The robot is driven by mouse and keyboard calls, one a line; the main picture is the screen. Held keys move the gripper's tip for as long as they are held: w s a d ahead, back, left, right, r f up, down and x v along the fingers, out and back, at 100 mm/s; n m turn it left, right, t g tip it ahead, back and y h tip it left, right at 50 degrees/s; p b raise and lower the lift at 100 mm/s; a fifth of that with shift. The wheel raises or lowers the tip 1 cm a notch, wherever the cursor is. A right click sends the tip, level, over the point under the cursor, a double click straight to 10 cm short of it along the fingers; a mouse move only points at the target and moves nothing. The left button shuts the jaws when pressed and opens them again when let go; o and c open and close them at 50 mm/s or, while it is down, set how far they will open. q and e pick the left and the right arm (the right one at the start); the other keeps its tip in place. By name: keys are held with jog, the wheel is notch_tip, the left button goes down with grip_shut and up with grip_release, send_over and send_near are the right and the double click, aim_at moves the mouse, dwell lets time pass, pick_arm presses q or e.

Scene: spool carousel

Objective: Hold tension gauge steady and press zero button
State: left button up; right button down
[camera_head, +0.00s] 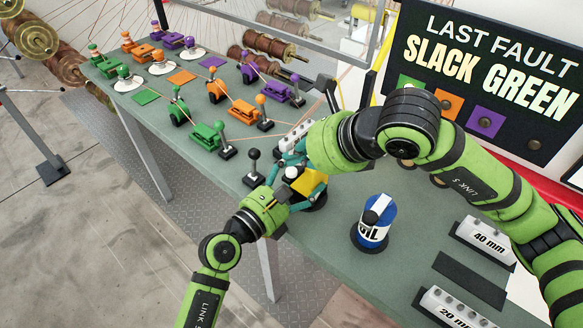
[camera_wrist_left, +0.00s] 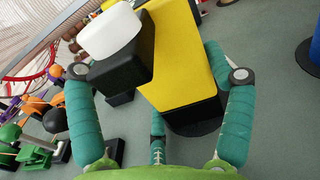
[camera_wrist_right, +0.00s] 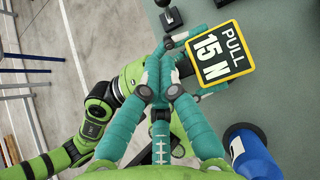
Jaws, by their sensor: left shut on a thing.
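The tension gauge (camera_head: 312,184) is a yellow body on a dark round base, standing on the green bench. In the left wrist view, the gauge (camera_wrist_left: 182,60) has a black block with a white rounded piece (camera_wrist_left: 108,32) at its side. In the right wrist view, its "PULL 15 N" face (camera_wrist_right: 222,54) shows. My left gripper (camera_wrist_left: 158,75) has its fingers around the gauge body and is shut on it. My right gripper (camera_wrist_right: 165,85) has its fingers drawn together, empty, just above and beside the gauge. I cannot tell whether it touches the white piece, nor whether that is the zero button.
A blue and white oil can (camera_head: 373,222) stands right of the gauge. A black-knobbed lever (camera_head: 253,168) stands to its left. Several green, orange and purple parts fill the bench's far end. The 40 mm (camera_head: 485,242) and 20 mm (camera_head: 452,308) blocks lie at the near right.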

aim_at(296, 171)
dwell(0.5)
jog(key=shift+f, duration=0.45)
jog(key=shift+f, duration=0.45)
dwell(0.7)
jog(key=shift+r, duration=0.85)
jog(key=shift+r, duration=0.15)
jog(key=shift+r, duration=2.4)
